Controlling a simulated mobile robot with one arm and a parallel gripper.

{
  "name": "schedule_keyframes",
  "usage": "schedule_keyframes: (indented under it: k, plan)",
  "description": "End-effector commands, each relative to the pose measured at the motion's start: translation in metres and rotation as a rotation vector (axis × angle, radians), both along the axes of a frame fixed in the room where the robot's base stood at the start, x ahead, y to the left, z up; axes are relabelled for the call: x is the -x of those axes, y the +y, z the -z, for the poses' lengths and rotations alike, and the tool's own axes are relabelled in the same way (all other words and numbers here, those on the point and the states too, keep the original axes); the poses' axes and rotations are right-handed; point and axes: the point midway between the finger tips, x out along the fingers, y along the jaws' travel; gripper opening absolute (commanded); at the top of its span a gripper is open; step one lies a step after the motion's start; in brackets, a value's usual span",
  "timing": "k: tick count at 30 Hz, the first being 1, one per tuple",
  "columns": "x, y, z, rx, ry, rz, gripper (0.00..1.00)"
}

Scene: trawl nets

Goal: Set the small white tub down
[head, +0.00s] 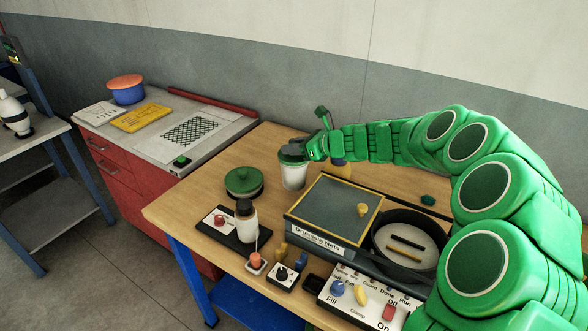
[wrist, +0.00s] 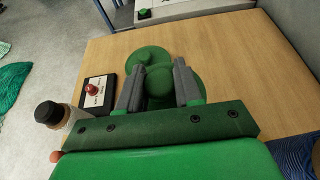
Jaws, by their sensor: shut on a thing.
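The small white tub (head: 294,178) stands upright under my gripper (head: 296,151) near the back of the wooden table in the head view. Its top looks green. My gripper is shut on it from above, with its fingers hiding part of the top. I cannot tell whether its base touches the table. In the wrist view, my gripper's grey fingers (wrist: 158,88) sit on both sides of a green round top (wrist: 159,78), and the white wall is hidden.
A green lidded pot (head: 243,182) stands left of the tub. A framed tray marked Drumosta Nets (head: 316,243) and a black round pan (head: 380,214) lie to the right. A white bottle (head: 246,222) stands in front. Bare wood (head: 203,193) shows at the left.

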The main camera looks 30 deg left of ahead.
Motion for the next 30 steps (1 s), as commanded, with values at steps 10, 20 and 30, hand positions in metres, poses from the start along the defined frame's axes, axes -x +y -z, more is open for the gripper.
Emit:
schedule_keyframes:
  k: [10,20,30]
  plan:
    - [0.0,0.0,0.025,0.0,0.002,0.001,0.0]
    - [0.0,0.0,0.057,0.001,0.001,0.0,0.0]
    - [0.0,0.0,0.059,0.001,0.0,0.0,0.37]
